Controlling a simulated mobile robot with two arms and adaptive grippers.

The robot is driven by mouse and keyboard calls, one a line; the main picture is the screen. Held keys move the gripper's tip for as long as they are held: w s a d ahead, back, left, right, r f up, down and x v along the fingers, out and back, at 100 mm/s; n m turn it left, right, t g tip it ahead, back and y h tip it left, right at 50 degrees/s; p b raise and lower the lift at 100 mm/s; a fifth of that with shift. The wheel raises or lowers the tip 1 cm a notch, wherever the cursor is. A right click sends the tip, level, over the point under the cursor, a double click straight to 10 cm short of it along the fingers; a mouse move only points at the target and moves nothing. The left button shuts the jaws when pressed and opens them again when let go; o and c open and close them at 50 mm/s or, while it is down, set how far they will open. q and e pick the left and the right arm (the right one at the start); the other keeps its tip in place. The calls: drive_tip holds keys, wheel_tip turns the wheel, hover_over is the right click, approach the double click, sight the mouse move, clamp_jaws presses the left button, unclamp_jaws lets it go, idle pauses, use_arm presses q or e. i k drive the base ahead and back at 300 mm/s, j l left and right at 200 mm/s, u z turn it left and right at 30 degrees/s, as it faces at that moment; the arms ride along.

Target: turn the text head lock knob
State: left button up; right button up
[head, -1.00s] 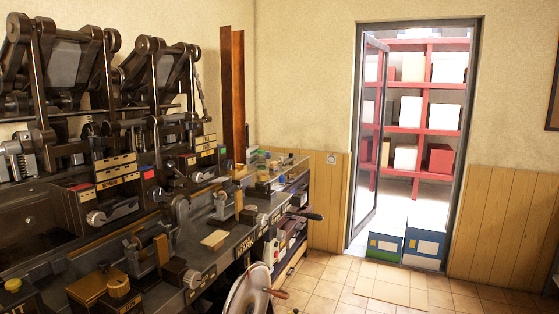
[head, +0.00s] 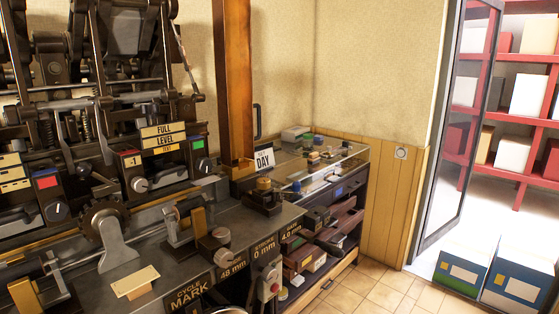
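No knob in view carries a label that I can read as text head lock, so I cannot tell which one it is. Further knobs show on the dark control boxes: one beside the red switch (head: 140,185), one below the green switch (head: 203,164), and one at the left (head: 57,211). Neither of my grippers is in view.
The press (head: 115,85) with its levers fills the left. Tiled floor (head: 375,290) is clear towards boxes (head: 463,267) by the doorway.

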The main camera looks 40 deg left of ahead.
sight(204, 165)
drive_tip(key=i+u, duration=0.4)
drive_tip(key=i+l+u, duration=0.2)
drive_tip(key=u, duration=0.15)
drive_tip(key=i+l+u, duration=0.25)
drive_tip(key=u, duration=0.15)
drive_tip(key=i, duration=0.1)
